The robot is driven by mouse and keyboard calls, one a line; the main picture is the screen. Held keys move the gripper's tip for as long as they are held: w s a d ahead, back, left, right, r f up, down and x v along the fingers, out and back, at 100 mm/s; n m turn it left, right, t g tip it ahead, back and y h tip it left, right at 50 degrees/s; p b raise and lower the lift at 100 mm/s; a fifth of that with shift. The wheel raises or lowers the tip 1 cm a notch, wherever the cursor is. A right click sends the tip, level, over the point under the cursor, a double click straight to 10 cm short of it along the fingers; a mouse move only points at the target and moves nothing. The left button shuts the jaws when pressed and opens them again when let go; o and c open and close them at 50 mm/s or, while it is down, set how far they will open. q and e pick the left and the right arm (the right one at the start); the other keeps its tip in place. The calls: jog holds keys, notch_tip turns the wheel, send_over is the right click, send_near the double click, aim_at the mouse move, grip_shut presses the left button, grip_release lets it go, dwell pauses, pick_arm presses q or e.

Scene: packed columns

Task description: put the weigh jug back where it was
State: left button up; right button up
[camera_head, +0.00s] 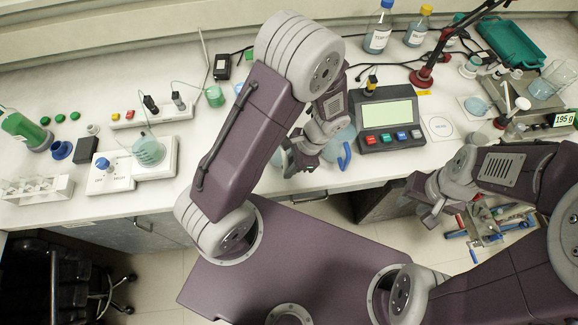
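A pale see-through jug with a blue handle (345,156), likely the weigh jug, stands near the counter's front edge, left of the black meter. My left gripper (303,162) is low at the jug's left side. The arm and gripper hide much of the jug, and I cannot tell whether the fingers touch or hold it. My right gripper (432,203) is beyond the counter's front edge, over the floor, with its fingers apart and nothing between them. A white square mat with a printed circle (441,127) lies bare right of the meter.
The black meter (387,117) with coloured buttons stands right of the jug. A scale reading 195 g (563,119), a beaker (545,87), a red stand (421,77) and a green tray (512,43) crowd the right. Bottles (378,35) stand behind. A white stirrer (122,172) is at left.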

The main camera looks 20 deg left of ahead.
pick_arm(q)
jog(key=shift+o, duration=1.2)
jog(key=shift+w+r, duration=0.1)
jog(key=shift+r, duration=0.25)
jog(key=v, duration=1.1)
jog(key=shift+d+r, duration=0.15)
jog(key=shift+r, duration=0.2)
